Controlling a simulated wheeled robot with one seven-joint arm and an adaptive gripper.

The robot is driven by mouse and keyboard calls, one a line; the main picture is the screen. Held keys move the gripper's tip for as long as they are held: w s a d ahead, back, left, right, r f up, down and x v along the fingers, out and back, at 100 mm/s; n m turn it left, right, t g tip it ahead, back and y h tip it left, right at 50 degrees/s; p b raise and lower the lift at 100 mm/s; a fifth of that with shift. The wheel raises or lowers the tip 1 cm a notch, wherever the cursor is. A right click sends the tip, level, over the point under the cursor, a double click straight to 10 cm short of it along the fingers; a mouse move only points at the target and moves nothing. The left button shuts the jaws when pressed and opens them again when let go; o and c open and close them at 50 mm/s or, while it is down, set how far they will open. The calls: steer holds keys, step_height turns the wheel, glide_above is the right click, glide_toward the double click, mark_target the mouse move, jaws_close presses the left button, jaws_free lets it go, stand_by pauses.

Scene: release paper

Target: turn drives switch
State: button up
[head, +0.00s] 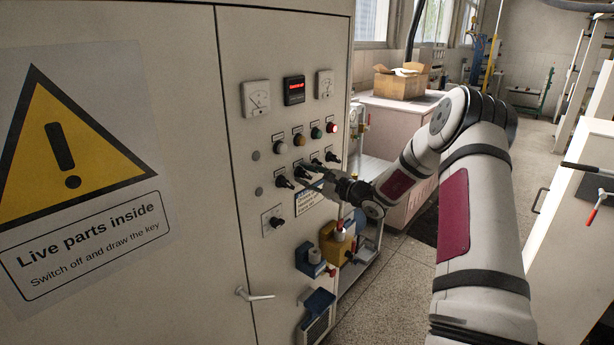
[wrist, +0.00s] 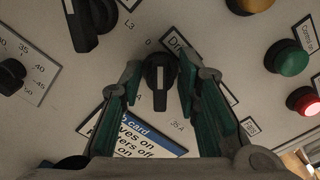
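The drives switch is a black rotary knob with a pale pointer line, in the middle of the wrist view (wrist: 160,85). A label beginning "Dr" sits beside it, partly covered by a finger. My gripper (wrist: 160,76) has its two green-padded fingers on either side of the knob, with narrow gaps visible, so it looks open around the knob. In the head view my gripper (head: 311,173) is at the row of black switches on the pale cabinet front, and hides part of that row. I cannot tell contact there.
Another black rotary switch (wrist: 90,22) is close at the upper left. A green button (wrist: 286,57) and a lit red lamp (wrist: 302,101) are at the right. A blue-headed card (wrist: 145,138) is below the knob. Yellow (head: 335,243) and blue (head: 316,308) boxes project from the cabinet lower down.

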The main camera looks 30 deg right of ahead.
jaws_close()
steer(key=shift+m, duration=0.4)
steer(key=m, duration=0.3)
steer(key=shift+d, duration=0.1)
steer(key=m, duration=0.3)
steer(key=shift+m, duration=0.3)
steer(key=m, duration=0.5)
steer(key=shift+d+m, duration=0.2)
steer(key=shift+m, duration=0.1)
steer(key=m, duration=0.4)
steer(key=shift+w+d+f+m, duration=0.1)
steer(key=shift+m, duration=0.3)
